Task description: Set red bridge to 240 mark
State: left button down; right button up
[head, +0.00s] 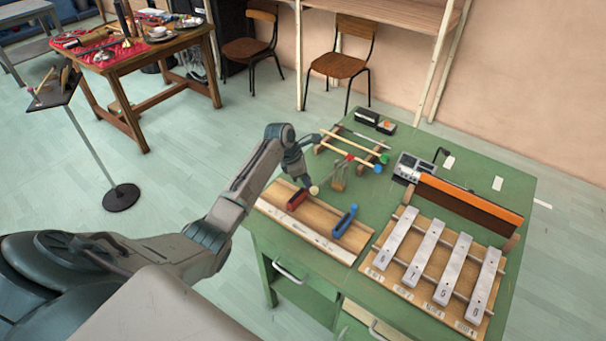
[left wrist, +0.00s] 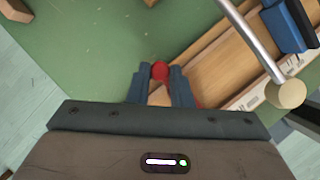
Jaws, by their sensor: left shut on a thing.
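The red bridge (head: 297,200) sits near the left end of a wooden board (head: 268,203) on the green table. My left gripper (head: 307,181) comes down over the bridge's far end. In the left wrist view the gripper's fingers (left wrist: 160,84) are closed around a rounded red part of the bridge (left wrist: 159,70); the rest of it is mostly hidden. A pale scale strip (head: 310,235) runs along the board's front edge, its marks too small to read, so I cannot tell the 240 mark. My right gripper is not in view.
A blue bridge (head: 345,221) stands on the same board, to the right; it also shows in the left wrist view (left wrist: 288,24). A pale ball on a rod (left wrist: 285,95) is close to my gripper. Metal bars (head: 427,252) lie at the right; mallets (head: 350,148) rest behind.

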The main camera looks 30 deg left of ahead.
pick_arm(q)
jog(key=c, duration=1.3)
grip_release()
jog(key=b+v, duration=0.1)
jog(key=v, duration=0.9)
jog(key=shift+a+r, duration=0.15)
jog(key=shift+r, duration=0.15)
jog(key=shift+s, duration=0.1)
